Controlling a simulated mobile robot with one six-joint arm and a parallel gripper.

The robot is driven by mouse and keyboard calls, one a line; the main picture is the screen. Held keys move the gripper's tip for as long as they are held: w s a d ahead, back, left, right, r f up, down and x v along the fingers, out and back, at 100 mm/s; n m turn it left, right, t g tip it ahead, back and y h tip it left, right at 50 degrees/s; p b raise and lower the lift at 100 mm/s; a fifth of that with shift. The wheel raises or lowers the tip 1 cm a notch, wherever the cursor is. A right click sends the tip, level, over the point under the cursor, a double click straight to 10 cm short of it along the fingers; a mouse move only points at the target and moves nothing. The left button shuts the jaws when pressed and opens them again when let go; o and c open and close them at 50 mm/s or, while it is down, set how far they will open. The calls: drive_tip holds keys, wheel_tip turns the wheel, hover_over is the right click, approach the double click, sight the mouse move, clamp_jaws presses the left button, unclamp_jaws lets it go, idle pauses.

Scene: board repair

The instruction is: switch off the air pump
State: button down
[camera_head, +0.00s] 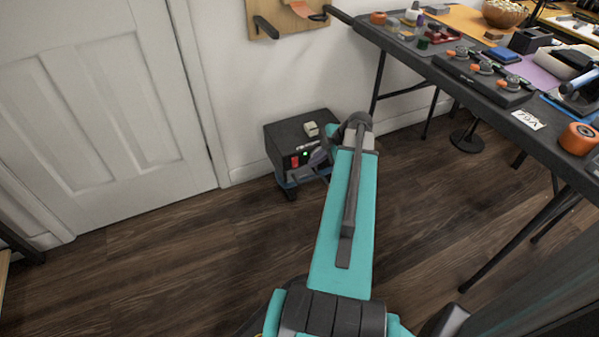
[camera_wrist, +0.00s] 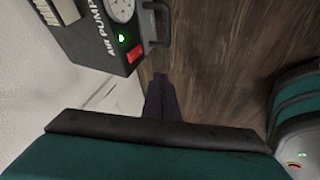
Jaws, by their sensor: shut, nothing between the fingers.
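The air pump (camera_head: 287,133) is a dark box on the floor against the white wall. Its front carries a red switch (camera_head: 295,162) beside a lit green light (camera_head: 305,154). In the wrist view the pump (camera_wrist: 88,45) fills the upper left, with the "AIR PUMP" label, a gauge (camera_wrist: 121,9), the glowing green light (camera_wrist: 122,38) and the red switch (camera_wrist: 134,53). My gripper (camera_wrist: 159,78) is shut and empty, its dark tips just below the switch in that picture and seemingly apart from it. In the head view my arm partly hides the pump's right side.
A white door (camera_head: 100,95) stands at the left. A long dark workbench (camera_head: 430,60) with tools and parts runs along the right, its thin legs reaching the floor. A round-based stand (camera_head: 467,139) is under it. The wooden floor (camera_head: 160,260) in front of the door is clear.

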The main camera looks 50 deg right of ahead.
drive_tip(key=shift+s+d+r, duration=0.2)
drive_tip(key=shift+s+d, duration=0.05)
drive_tip(key=shift+d, duration=0.25)
drive_tip(key=shift+s+d+r, duration=0.15)
drive_tip(key=shift+s+d, duration=0.1)
drive_tip(key=shift+d, duration=0.25)
